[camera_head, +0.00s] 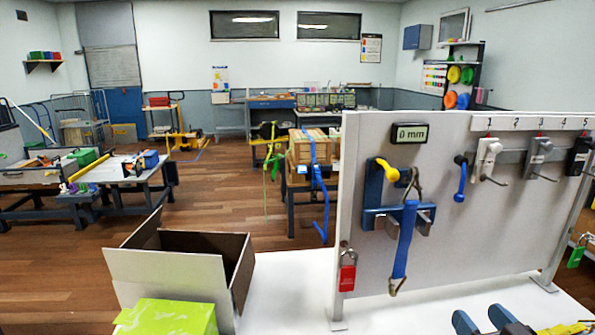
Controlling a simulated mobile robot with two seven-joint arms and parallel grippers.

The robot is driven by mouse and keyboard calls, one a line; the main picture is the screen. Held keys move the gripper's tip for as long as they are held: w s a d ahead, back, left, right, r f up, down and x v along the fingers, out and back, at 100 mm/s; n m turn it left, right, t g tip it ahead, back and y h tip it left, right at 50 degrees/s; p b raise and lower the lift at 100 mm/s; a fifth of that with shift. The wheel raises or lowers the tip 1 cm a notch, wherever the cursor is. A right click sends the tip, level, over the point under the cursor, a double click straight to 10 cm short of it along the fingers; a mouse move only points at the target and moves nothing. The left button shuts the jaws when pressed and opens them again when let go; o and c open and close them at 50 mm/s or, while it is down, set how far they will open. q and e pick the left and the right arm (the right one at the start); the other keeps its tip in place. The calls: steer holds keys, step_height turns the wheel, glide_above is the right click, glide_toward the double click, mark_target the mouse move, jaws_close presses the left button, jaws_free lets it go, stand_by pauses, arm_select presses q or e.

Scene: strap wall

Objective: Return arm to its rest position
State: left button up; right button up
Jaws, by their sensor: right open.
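My right gripper (481,318) shows at the bottom edge of the head view, right of centre. Its two blue fingertips are apart with nothing seen between them. It is over the white table (390,318), in front of the upright grey board (450,240). A gap shows between the fingertips and the blue strap (405,240) hanging on the board. Most of my right arm is cut off by the frame. My left arm and gripper are not in view.
The board carries a blue bracket with a yellow handle (388,170), a "0 mm" display (409,133), numbered hooks (488,160) and a red padlock (347,272). An open cardboard box (170,275) and a green box (168,317) are at left. White tabletop between is clear.

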step_height(320, 180, down, 12)
steer(key=m+g+h, duration=0.1)
steer(key=g+h, duration=0.1)
arm_select(q)
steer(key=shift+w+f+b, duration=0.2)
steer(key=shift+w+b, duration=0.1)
steer(key=shift+b, duration=0.05)
arm_select(e)
steer(key=s+a+f+g, duration=0.2)
steer(key=s+f, duration=0.4)
steer(key=f, duration=0.2)
steer(key=s+a+f+n+g, duration=0.1)
steer(key=s+a+f+g, duration=0.1)
steer(key=s+f, duration=0.4)
step_height(320, 180, down, 3)
steer(key=shift+s+a+f+g+y, duration=0.2)
steer(key=shift+a+g+y, duration=0.1)
steer(key=shift+a, duration=0.25)
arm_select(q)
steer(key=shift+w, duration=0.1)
